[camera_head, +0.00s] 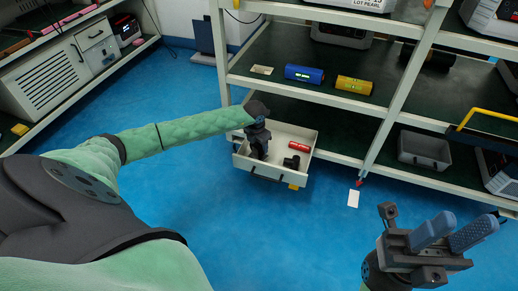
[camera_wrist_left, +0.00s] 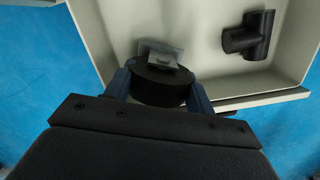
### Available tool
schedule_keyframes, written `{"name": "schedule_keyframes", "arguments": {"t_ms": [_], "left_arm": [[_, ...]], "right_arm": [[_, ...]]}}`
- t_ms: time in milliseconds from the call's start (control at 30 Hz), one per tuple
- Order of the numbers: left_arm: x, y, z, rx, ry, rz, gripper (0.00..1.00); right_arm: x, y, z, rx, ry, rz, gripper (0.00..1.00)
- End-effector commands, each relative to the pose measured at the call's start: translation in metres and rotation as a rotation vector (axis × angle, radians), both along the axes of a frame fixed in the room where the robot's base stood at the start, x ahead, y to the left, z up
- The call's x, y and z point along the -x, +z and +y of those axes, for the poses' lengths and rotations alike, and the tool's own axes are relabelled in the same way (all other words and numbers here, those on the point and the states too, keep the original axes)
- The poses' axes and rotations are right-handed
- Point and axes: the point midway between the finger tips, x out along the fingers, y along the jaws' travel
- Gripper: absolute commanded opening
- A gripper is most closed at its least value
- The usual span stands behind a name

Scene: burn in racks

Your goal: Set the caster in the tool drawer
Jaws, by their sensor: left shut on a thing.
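The caster (camera_wrist_left: 160,82), a black wheel with a grey metal plate, is between the fingers of my left gripper (camera_wrist_left: 158,90), which is shut on it. In the left wrist view the caster is over the front part of the open tool drawer (camera_wrist_left: 120,18); I cannot tell whether it touches the floor of the drawer. In the head view my left gripper (camera_head: 259,148) reaches into the drawer (camera_head: 262,170) at its left side and hides the caster. My right gripper (camera_head: 438,238) is at the lower right, its blue fingers apart and empty, away from the drawer.
In the drawer lie a black pipe tee (camera_wrist_left: 248,35) and a red cylinder (camera_head: 297,147). On the shelf above are a blue cylinder (camera_head: 304,74) and a yellow one (camera_head: 354,85). A grey bin (camera_head: 424,150) stands on the lower shelf at right. The blue floor in front is mostly clear.

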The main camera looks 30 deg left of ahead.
Motion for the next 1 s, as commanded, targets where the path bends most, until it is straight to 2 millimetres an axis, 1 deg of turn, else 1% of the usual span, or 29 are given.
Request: {"name": "schedule_keyframes", "arguments": {"t_ms": [33,100,367,500,533,600,633,867,1000], "left_arm": [[0.0002,-0.0099,-0.0003,0.001,0.001,0.001,0.23],[0.0002,-0.0154,0.0,0.0,0.001,0.001,0.23],[0.0,-0.016,0.0002,0.0,0.0,0.0,0.23],[0.0,-0.0194,0.0001,0.0,0.0,0.0,0.23],[0.0003,-0.0191,0.0001,0.0,0.0,0.0,0.6],[0.0003,-0.0191,0.0001,0.0,0.0,0.001,0.74],[0.0003,-0.0191,0.0,0.0,0.0,0.001,0.76],[0.0004,-0.0189,0.0001,0.0,0.0,0.001,0.76],[0.0005,-0.0128,0.0003,0.0,-0.001,0.0,0.76]], "right_arm": [[-0.0002,-0.0049,0.0006,0.004,-0.001,0.002,0.36],[-0.0005,-0.0062,0.0014,0.01,-0.003,0.004,0.36],[-0.0007,-0.006,0.0016,0.013,-0.003,0.007,0.36],[-0.0005,-0.0074,0.0016,0.013,-0.004,0.006,0.36],[-0.0006,-0.0068,0.0016,0.013,-0.004,0.006,0.36],[-0.0006,-0.0067,0.0016,0.013,-0.004,0.006,0.36],[-0.0006,-0.0067,0.0016,0.012,-0.004,0.006,0.36],[-0.0005,-0.0065,0.0016,0.012,-0.004,0.005,0.36],[-0.0006,-0.0039,0.0013,0.01,-0.003,0.004,0.36]]}}
